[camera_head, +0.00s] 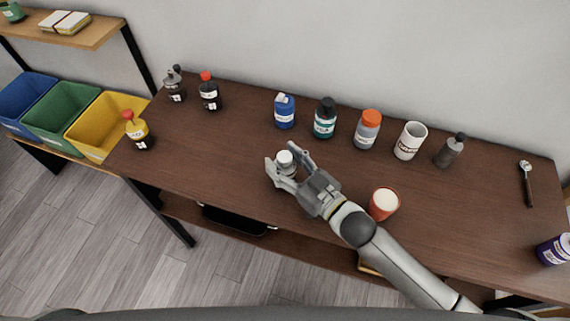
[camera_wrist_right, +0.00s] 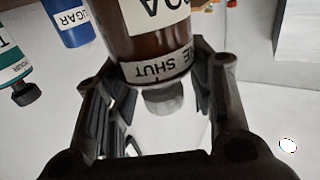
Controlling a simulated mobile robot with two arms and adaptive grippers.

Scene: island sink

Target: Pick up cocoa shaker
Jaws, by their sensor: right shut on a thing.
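The cocoa shaker shows in the right wrist view (camera_wrist_right: 150,30) as a brown jar with a pale label band, its lettering upside down and partly cut off. In the head view only its whitish top (camera_head: 285,158) shows clearly between the fingers. My right gripper (camera_head: 283,168) is shut on the shaker, with a finger on either side of it; the fingers also show in the right wrist view (camera_wrist_right: 155,100). The shaker's lower part is hidden in the head view, so I cannot tell whether it touches the table. My left gripper is not in view.
On the brown table (camera_head: 220,150), a blue sugar bottle (camera_head: 284,113), a teal-labelled bottle (camera_head: 324,122), an orange-capped jar (camera_head: 367,132) and a white mug (camera_head: 409,142) stand behind the gripper. A red cup (camera_head: 384,204) stands close to my right forearm.

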